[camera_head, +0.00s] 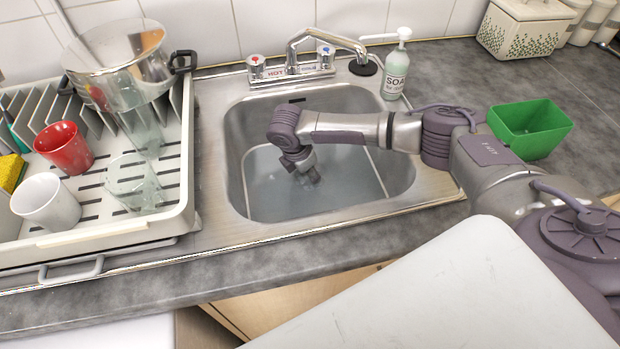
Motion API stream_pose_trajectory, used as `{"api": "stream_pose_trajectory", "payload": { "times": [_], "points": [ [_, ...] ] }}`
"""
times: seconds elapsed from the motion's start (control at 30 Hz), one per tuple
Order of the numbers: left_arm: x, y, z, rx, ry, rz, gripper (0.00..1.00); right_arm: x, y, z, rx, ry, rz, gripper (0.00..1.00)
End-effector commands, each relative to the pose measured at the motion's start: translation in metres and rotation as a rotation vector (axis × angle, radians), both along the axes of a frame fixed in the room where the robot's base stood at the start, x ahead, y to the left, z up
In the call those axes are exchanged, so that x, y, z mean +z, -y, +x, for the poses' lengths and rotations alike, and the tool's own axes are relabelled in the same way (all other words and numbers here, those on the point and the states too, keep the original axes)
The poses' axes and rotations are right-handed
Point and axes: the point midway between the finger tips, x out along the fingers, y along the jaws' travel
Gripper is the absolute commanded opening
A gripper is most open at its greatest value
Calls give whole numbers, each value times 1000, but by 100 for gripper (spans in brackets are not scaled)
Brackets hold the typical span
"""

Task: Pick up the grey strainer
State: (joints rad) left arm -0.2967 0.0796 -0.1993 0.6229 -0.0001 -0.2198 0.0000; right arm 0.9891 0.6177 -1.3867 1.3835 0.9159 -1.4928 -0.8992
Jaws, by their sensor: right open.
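My right arm reaches in from the right across the steel sink (372,168). My right gripper (314,178) points down into the sink, near the middle of the basin, at or below the surface of the cloudy grey water. Its fingers are open, but their tips are blurred by the water. I cannot make out a grey strainer; the murky water and my gripper hide part of the basin floor. My left gripper is out of view.
The faucet (327,38) stands behind the sink, with a soap bottle (396,72) to its right. A dish rack on the left holds a metal pot (118,62), a red cup (64,146), a white cup (46,201) and glasses. A green container (530,127) stands right of the sink.

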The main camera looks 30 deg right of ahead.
Motion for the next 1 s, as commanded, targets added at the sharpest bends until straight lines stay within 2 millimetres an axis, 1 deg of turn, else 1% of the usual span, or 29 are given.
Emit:
{"api": "stream_pose_trajectory", "payload": {
  "times": [0.07,0.1,0.27,0.3,0.37,0.77,0.87,1.0],
  "points": [
    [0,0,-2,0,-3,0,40,0,0,0,0,0,0,46],
    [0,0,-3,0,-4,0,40,0,0,0,0,0,0,42],
    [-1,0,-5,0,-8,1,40,0,0,0,0,0,0,16],
    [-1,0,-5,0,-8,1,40,0,0,0,0,0,0,9],
    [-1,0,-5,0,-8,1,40,0,0,0,0,0,0,0],
    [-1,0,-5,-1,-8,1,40,3,0,0,0,0,0,0],
    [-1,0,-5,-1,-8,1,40,8,0,0,0,0,0,0],
    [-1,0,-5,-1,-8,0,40,26,0,1,1,2,1,0]
  ]
}}
